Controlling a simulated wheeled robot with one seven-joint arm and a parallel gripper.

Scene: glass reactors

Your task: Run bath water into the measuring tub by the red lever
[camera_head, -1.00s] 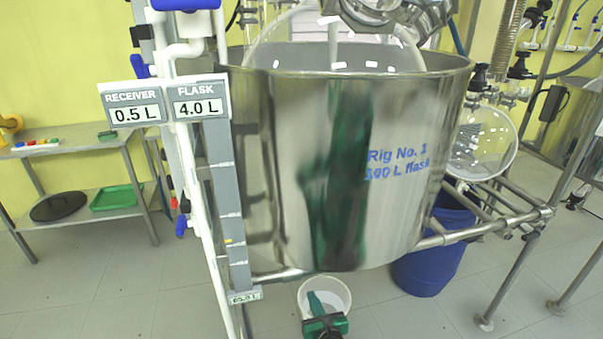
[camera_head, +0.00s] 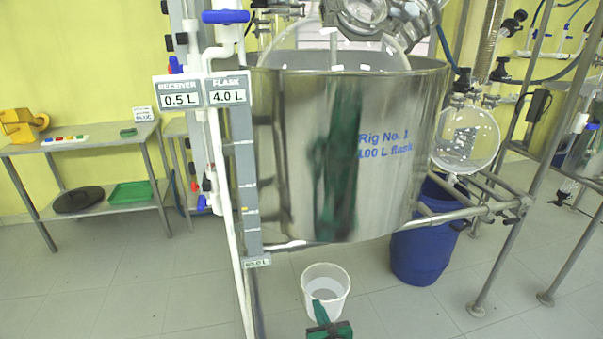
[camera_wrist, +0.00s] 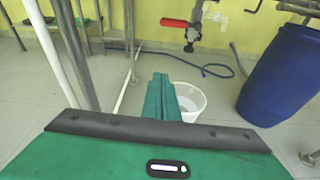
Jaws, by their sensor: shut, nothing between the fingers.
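The white measuring tub (camera_head: 340,291) stands on the floor below the front of the steel bath (camera_head: 290,150). It also shows in the wrist view (camera_wrist: 196,96), partly hidden behind my fingers. I cannot tell whether it holds water. The red lever (camera_wrist: 174,23) sits on a valve with a grey body (camera_wrist: 193,32) at the top of the wrist view, beyond and above the tub. I cannot make out the lever in the head view. My green gripper (camera_head: 319,306) is shut and empty, on the near side of the tub in the picture. Its fingers (camera_wrist: 161,92) point forward, apart from the lever.
A blue barrel (camera_head: 425,245) stands right of the tub under the frame rails. A blue hose (camera_wrist: 215,70) lies on the floor behind the tub. White pipes (camera_head: 228,215) and steel legs are at left. Tiled floor in front is open.

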